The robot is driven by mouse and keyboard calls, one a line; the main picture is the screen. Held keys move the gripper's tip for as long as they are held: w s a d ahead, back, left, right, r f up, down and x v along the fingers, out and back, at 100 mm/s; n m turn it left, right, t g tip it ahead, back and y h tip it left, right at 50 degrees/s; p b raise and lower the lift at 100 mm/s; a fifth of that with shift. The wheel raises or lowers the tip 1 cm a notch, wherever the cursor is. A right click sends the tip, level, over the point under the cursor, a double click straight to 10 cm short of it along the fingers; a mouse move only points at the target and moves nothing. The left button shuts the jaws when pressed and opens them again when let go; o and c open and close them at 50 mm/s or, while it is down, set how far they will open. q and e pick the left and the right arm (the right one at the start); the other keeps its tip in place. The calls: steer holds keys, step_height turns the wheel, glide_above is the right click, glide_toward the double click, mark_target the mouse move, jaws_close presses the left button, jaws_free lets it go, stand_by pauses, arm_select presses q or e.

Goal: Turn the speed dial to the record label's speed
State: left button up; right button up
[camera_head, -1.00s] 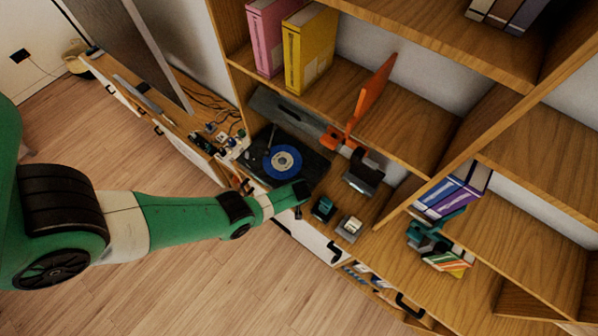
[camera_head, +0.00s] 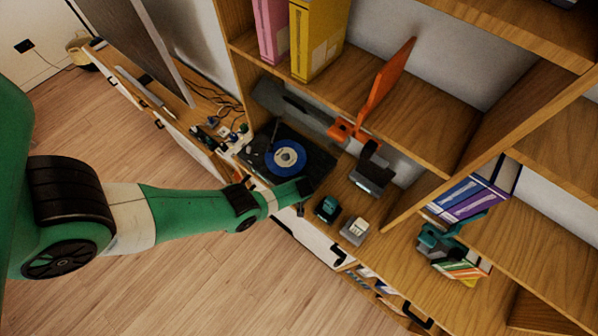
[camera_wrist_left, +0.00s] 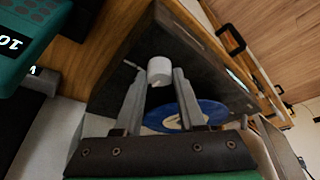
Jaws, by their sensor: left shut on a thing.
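The dark turntable (camera_head: 316,160) sits on the wooden cabinet top with a blue record (camera_head: 285,165) on it. The record has a pale label (camera_head: 287,157), too small to read; part of the blue record (camera_wrist_left: 207,108) also shows in the left wrist view. My left gripper (camera_head: 304,187) is at the turntable's front right corner. In the left wrist view, its fingers (camera_wrist_left: 161,76) are shut on a white round knob, the speed dial (camera_wrist_left: 160,66), at the deck's corner. Dial markings cannot be read. My right gripper is not in view.
A teal-topped block (camera_head: 327,207) and a pale grey block (camera_head: 355,230) stand right of the turntable. A dark device (camera_head: 372,172) and an orange stand (camera_head: 385,85) are behind. Small items and cables (camera_head: 222,135) lie to the left. Drawer handles line the cabinet front.

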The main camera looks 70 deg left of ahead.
arm_select(q)
jaws_close()
